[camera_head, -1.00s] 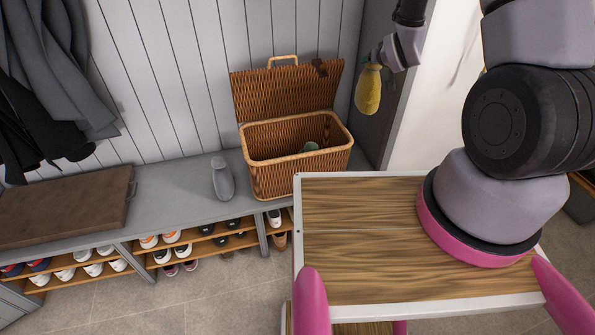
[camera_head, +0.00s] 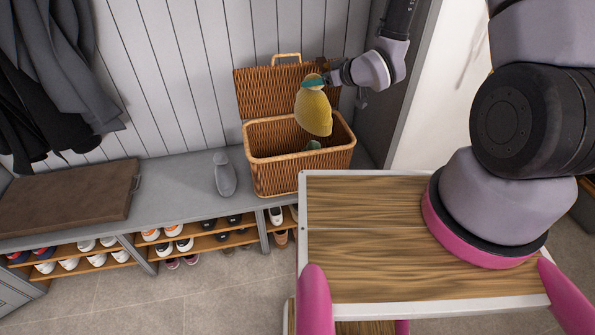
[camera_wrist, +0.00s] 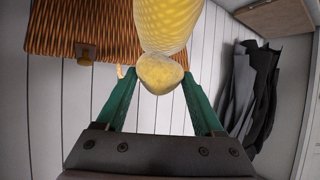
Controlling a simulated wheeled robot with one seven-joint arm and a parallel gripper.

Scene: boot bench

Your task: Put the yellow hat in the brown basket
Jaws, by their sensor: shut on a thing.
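The yellow hat (camera_head: 313,112) hangs from my gripper (camera_head: 313,82) above the open brown basket. In the wrist view the hat (camera_wrist: 168,22) shows with a paler yellow, rounded part (camera_wrist: 159,73) between the green fingertips (camera_wrist: 158,78), which are shut on it. The brown wicker basket (camera_head: 280,178) stands on the grey bench with its lid (camera_head: 262,95) raised against the wall. The hat hides part of the lid and of the basket's back rim. Something greenish (camera_head: 313,145) shows inside the basket, partly hidden.
A grey rounded object (camera_head: 224,174) stands on the bench left of the basket. A brown cushion (camera_head: 70,203) lies further left. Shoes fill the shelves below. My wooden-topped base (camera_head: 375,240) is in front. Dark coats (camera_head: 75,70) hang at the upper left.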

